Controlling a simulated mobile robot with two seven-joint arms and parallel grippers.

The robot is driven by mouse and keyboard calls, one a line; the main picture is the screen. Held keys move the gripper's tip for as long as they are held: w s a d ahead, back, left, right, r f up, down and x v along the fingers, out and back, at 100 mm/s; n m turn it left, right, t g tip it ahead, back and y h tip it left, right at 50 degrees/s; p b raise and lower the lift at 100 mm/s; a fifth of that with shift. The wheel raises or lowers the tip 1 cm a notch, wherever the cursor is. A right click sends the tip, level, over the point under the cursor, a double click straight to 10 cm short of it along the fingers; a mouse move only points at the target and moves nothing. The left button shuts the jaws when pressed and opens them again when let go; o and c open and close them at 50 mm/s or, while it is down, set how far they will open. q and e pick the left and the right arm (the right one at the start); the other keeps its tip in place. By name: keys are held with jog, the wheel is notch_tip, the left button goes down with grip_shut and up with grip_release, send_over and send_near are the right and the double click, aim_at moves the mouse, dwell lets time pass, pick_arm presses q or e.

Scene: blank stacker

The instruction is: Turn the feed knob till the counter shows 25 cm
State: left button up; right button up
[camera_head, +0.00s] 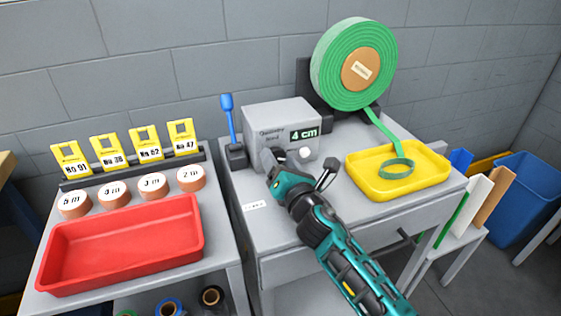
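The grey feeder box (281,118) stands on the right-hand table, and its counter (304,133) reads 4 cm. My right gripper (270,157) reaches in from the lower right, with its fingertips at the lower left of the box's front. A knob there would be hidden behind the fingers, and I cannot tell whether they are shut on anything. A small pale round part (305,154) shows on the box front, just right of the gripper. A large roll of green webbing (354,64) stands behind, and its strip runs down to a yellow tray (437,178). My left gripper is not in view.
A blue-handled tool (229,117) stands in a dark holder left of the box. On the left table are a red tray (124,252), several labelled rolls and several yellow numbered tags. A blue bin (526,195) stands at the far right.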

jog(key=shift+o, duration=1.1)
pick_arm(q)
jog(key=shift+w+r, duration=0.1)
pick_arm(e)
jog(key=shift+s, duration=0.1)
jog(key=shift+s+d, duration=0.2)
jog(key=shift+s, duration=0.1)
pick_arm(q)
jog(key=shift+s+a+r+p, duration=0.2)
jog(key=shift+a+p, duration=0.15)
jog(key=shift+p, duration=0.35)
pick_arm(e)
jog(key=v, duration=1.2)
jog(key=shift+r, duration=0.1)
